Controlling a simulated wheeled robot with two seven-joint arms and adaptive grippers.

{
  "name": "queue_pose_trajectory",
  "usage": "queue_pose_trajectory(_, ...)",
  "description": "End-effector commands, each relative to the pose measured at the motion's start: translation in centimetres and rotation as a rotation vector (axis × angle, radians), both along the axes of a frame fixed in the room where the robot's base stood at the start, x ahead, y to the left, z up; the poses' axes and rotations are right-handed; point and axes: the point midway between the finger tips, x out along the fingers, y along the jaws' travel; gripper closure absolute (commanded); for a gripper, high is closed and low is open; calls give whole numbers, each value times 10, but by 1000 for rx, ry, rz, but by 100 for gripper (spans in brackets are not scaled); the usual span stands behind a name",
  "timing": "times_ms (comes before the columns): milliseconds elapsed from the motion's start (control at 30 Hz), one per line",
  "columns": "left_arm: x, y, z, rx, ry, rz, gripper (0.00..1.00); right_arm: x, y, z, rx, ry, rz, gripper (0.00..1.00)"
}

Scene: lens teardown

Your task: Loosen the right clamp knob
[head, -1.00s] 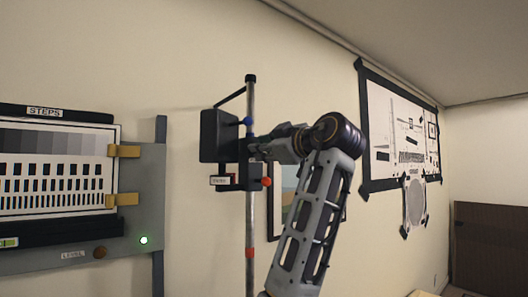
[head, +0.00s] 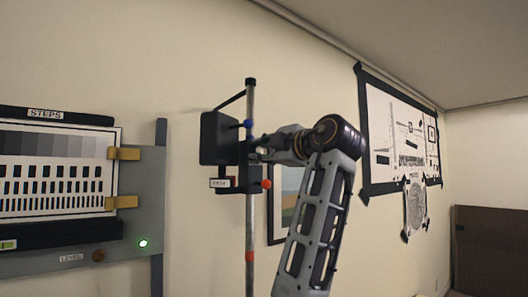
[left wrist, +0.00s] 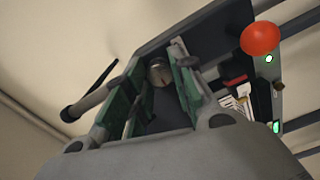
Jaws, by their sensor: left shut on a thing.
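A black clamp unit (head: 217,138) is mounted on an upright metal pole (head: 250,210). A blue knob (head: 248,124) sits by the pole, and a red ball knob (head: 266,184) sits lower on the right. My left gripper (head: 256,149) is at the clamp beside the pole, between the heights of these knobs. In the left wrist view its green-padded fingers (left wrist: 155,90) are shut around a small round metal knob (left wrist: 158,73) in front of the dark plate. The red ball knob also shows there (left wrist: 260,38), apart from the fingers. My right gripper is out of view.
A grey panel (head: 148,215) with a STEPS chart, yellow clips and a lit green lamp (head: 143,243) stands at the left. A framed picture (head: 283,205) hangs behind my arm. A taped chart (head: 400,135) hangs on the right wall. A dark cabinet (head: 490,250) stands far right.

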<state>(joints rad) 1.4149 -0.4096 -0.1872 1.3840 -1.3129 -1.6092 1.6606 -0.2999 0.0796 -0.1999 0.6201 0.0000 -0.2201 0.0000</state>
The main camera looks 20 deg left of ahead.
Motion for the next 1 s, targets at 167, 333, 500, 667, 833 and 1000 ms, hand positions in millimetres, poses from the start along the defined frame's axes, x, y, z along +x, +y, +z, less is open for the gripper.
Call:
queue_pose_trajectory(167,0,0,0,-11,-12,0,99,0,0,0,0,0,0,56)
queue_pose_trajectory(333,0,0,0,-12,-12,1,99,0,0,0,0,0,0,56)
queue_pose_trajectory(500,0,0,-1,-11,-11,1,70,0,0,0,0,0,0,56)
queue_pose_trajectory(667,0,0,0,-10,-11,0,52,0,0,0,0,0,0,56)
queue_pose_trajectory(833,0,0,0,-10,-11,0,52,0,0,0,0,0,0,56)
queue_pose_trajectory(1000,0,-1,0,-9,-10,0,52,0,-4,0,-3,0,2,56)
